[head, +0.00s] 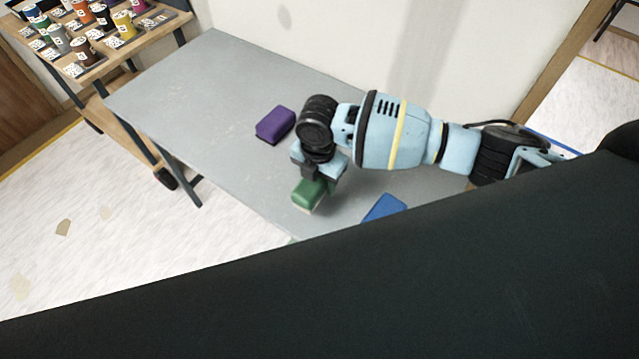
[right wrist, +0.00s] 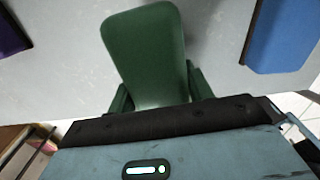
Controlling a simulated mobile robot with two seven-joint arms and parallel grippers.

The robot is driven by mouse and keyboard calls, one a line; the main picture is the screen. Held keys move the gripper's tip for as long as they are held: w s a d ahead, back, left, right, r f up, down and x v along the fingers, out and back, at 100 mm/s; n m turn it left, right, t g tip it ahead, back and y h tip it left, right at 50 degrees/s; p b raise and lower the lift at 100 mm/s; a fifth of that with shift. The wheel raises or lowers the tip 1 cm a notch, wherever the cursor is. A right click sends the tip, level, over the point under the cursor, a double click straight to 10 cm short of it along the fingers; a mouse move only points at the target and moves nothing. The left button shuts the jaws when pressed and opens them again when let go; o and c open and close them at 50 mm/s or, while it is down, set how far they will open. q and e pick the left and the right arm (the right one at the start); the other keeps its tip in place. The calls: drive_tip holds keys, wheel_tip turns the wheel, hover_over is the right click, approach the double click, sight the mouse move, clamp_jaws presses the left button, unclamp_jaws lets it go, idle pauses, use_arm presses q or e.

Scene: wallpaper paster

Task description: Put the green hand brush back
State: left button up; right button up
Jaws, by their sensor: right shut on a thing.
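The green hand brush (head: 309,194) is a rounded block with a pale underside edge. My right gripper (head: 318,178) is shut on it, near the front edge of the grey table. In the right wrist view the green brush (right wrist: 147,55) sticks out between the fingers of my right gripper (right wrist: 160,98). Whether the brush touches the table cannot be told. My left gripper is not in view.
The grey table (head: 220,90) also carries a purple brush (head: 275,125) behind and a blue one (head: 384,208) to the right. Its left part is clear. A wooden cart (head: 95,62) with several colored cans stands at the upper left. A wall borders the back.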

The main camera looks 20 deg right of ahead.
drive_tip(key=shift+w+d+f, duration=0.1)
drive_tip(key=shift+w+f, duration=0.05)
drive_tip(key=shift+f, duration=0.65)
drive_tip(key=shift+w+d+f, duration=0.1)
drive_tip(key=shift+f, duration=0.7)
drive_tip(key=shift+f, duration=0.3)
drive_tip(key=o, duration=1)
wheel_tip(320, 180, up, 8)
drive_tip(key=shift+a, duration=0.1)
